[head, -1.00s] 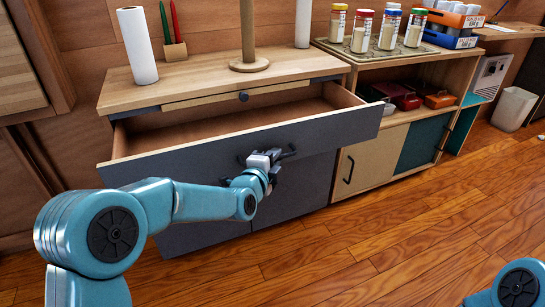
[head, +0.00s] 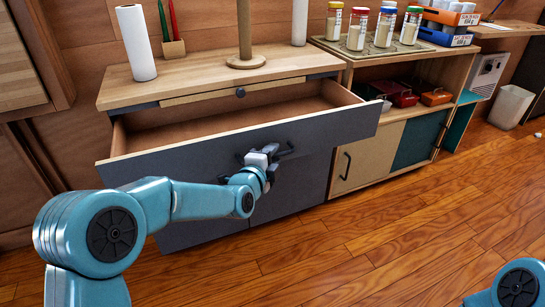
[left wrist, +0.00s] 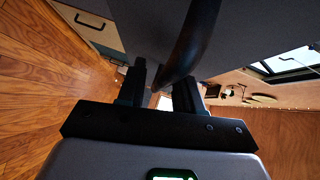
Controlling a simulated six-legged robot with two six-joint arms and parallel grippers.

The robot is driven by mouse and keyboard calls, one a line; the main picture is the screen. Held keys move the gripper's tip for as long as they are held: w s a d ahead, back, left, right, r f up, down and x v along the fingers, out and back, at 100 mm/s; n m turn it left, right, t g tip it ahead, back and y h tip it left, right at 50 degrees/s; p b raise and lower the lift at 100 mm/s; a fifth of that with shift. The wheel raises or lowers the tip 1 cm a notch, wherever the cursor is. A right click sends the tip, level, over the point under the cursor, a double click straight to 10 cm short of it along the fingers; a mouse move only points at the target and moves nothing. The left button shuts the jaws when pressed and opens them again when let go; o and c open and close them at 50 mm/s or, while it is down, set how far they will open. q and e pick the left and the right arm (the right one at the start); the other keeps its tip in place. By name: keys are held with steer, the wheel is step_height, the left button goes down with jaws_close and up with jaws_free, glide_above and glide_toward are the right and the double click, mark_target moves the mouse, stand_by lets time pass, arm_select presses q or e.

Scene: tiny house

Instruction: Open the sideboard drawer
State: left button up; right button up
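The sideboard (head: 215,79) has a wooden top and dark grey fronts. Its wide top drawer (head: 170,165) stands well out, with its bare wooden inside showing. My left gripper (head: 274,158) is at the middle of the drawer front, on the dark handle (head: 286,151). In the left wrist view the curved black handle (left wrist: 190,42) runs between the two fingers of my left gripper (left wrist: 165,88), which appear closed around it. The exact contact is partly hidden. My right gripper is out of view.
A paper roll (head: 136,42), a pencil holder (head: 173,49) and a wooden stand (head: 246,62) are on the sideboard top. A shelf unit with jars (head: 357,30) adjoins at right. Wooden floor (head: 400,235) in front is clear.

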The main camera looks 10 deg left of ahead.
arm_select(q)
steer(key=p+v, duration=0.2)
steer(key=v, duration=1.4)
steer(key=shift+s+p, duration=0.2)
steer(key=shift+p, duration=0.2)
